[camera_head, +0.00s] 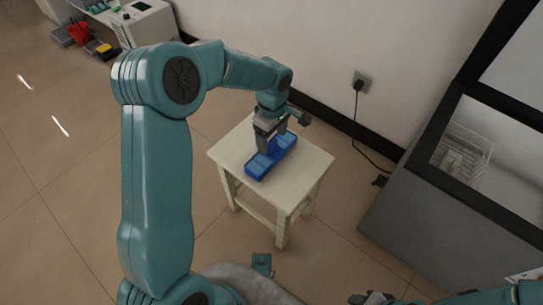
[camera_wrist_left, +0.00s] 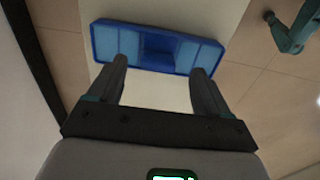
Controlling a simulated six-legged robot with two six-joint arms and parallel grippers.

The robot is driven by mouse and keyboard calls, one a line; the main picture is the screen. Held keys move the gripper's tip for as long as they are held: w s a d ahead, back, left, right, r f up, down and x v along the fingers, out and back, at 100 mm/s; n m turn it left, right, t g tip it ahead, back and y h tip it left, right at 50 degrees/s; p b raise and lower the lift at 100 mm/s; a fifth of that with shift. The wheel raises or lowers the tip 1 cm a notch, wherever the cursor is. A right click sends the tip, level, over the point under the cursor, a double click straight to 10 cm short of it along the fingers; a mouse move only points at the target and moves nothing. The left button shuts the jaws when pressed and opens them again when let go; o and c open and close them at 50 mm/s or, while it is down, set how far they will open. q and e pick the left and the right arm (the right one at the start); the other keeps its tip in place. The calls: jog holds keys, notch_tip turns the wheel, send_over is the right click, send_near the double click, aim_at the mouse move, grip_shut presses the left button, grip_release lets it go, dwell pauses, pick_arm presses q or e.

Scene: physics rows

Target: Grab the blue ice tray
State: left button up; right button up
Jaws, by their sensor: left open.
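The blue ice tray (camera_head: 257,168) lies on a small cream stool, with light blue compartments inside a darker blue rim. In the left wrist view the tray (camera_wrist_left: 105,43) lies crosswise just beyond my fingertips. My left gripper (camera_head: 266,147) is over the middle of the tray, pointing down, and hides part of it. In the left wrist view its two fingers (camera_wrist_left: 158,66) are apart with nothing between them; whether they touch the tray is unclear. Part of my right arm, with what looks like its gripper (camera_head: 374,298), shows at the bottom edge; its jaws are unclear.
The stool (camera_head: 300,184) stands near a white wall with a socket and plug (camera_head: 359,84), whose cable hangs down. A grey, dark-framed cabinet (camera_head: 440,190) with a white wire basket is at right. A white machine and a red container (camera_head: 79,33) are at upper left. Floor at left is clear.

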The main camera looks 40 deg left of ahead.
aim_at(272, 143)
pick_arm(q)
notch_tip(272, 143, down, 6)
jog(key=b, duration=0.2)
jog(key=shift+w+a+b, duration=0.15)
jog(key=shift+b, duration=0.2)
jog(key=shift+r, duration=0.1)
jog(key=c, duration=1.3)
